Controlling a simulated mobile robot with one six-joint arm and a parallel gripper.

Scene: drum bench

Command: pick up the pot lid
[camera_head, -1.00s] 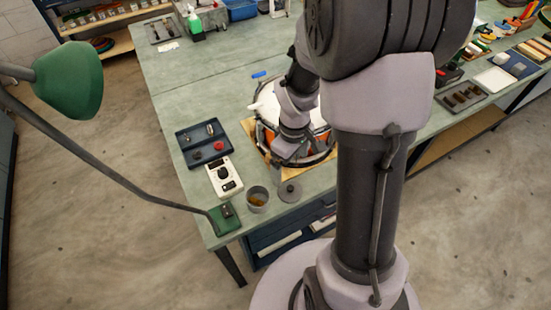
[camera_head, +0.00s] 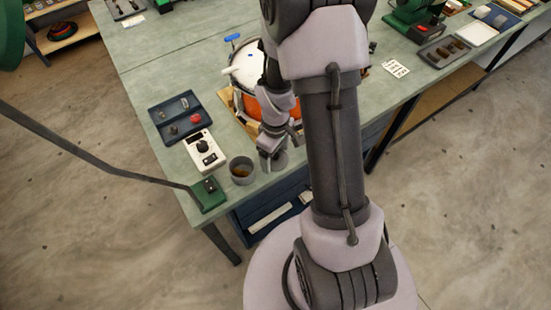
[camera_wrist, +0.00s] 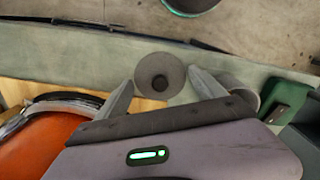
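The pot lid (camera_wrist: 159,68) is a grey disc with a dark round knob. In the wrist view it lies between and beyond my gripper's fingertips (camera_wrist: 161,79), which are spread open with nothing held. In the head view my gripper (camera_head: 268,152) points down over the lid (camera_head: 280,161), which it partly hides. The grey pot (camera_head: 241,170), with something brown inside, stands just left of the lid. In the wrist view the pot (camera_wrist: 246,88) is partly hidden behind the right finger. I cannot tell the exact height of the fingers above the lid.
An orange drum (camera_head: 258,106) on a wooden board stands close behind my gripper. A white control box (camera_head: 204,150), a navy tray (camera_head: 177,118) and the green lamp base (camera_head: 208,195) are to the left. The bench's front edge is near the lid.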

